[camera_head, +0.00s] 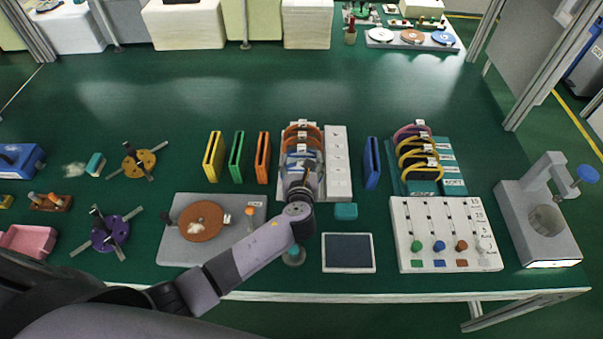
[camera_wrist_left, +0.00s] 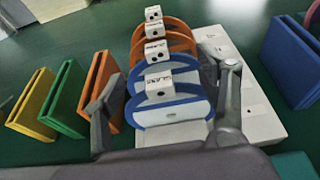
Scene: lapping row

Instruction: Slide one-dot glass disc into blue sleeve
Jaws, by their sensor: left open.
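The blue sleeve (camera_head: 371,163) stands upright right of the white disc rack (camera_head: 338,165); it also shows in the left wrist view (camera_wrist_left: 294,62). The rack holds a row of upright discs with white tags. The front disc (camera_wrist_left: 173,110) has a blue rim, and its tag (camera_wrist_left: 159,82) appears to read GLASS. Orange-rimmed discs (camera_wrist_left: 166,43) stand behind it. The dots on the tags are too small to count surely. My left gripper (camera_head: 301,172) is open, with its fingers (camera_wrist_left: 163,100) on either side of the front blue-rimmed disc. My right gripper is out of view.
Yellow (camera_head: 213,157), green (camera_head: 237,157) and orange (camera_head: 262,157) sleeves stand left of the rack. A teal rack (camera_head: 447,165) of yellow-rimmed discs is at right. A small teal block (camera_head: 346,211) and dark-screened tablet (camera_head: 348,252) lie in front. The table's far middle is clear.

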